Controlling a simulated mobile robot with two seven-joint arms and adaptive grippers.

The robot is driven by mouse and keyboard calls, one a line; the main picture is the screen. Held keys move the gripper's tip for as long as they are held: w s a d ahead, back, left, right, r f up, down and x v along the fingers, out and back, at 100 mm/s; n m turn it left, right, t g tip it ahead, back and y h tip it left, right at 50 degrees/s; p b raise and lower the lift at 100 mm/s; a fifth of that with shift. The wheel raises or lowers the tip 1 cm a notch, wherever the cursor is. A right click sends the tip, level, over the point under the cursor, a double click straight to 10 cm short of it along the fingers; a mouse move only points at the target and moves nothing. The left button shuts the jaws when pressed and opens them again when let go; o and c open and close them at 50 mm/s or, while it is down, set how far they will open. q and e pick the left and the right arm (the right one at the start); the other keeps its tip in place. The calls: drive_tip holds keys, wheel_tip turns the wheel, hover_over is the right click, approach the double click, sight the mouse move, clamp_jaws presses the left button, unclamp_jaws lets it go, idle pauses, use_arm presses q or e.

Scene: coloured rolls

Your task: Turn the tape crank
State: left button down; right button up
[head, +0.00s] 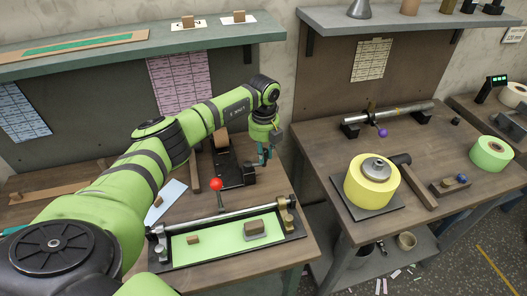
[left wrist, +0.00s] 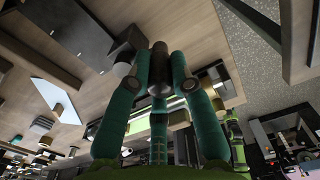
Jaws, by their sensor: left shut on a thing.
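A tape stand with a black base (head: 229,178) and a brown roll (head: 221,139) stands on the left bench, behind the green tray. My left gripper (head: 264,158) has teal fingers and points down just right of this stand. In the left wrist view its fingers (left wrist: 159,76) are closed around a dark, rounded handle (left wrist: 158,82), which looks like the crank's grip. The fingers hide part of the handle. The link from handle to stand is hard to make out. My right gripper is not in view.
A gap separates the benches.

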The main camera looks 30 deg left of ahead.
use_arm(q)
drive_tip(key=s+a+m+b, duration=0.1)
drive_tip(key=s+m+b, duration=0.75)
drive_tip(key=m, duration=1.15)
drive_tip(key=w+a+m+b, duration=0.2)
drive_tip(key=a+m, duration=0.4)
drive_tip(key=m, duration=1)
drive_tip(key=shift+a+m, duration=0.3)
drive_tip(key=c, duration=1.1)
unclamp_jaws()
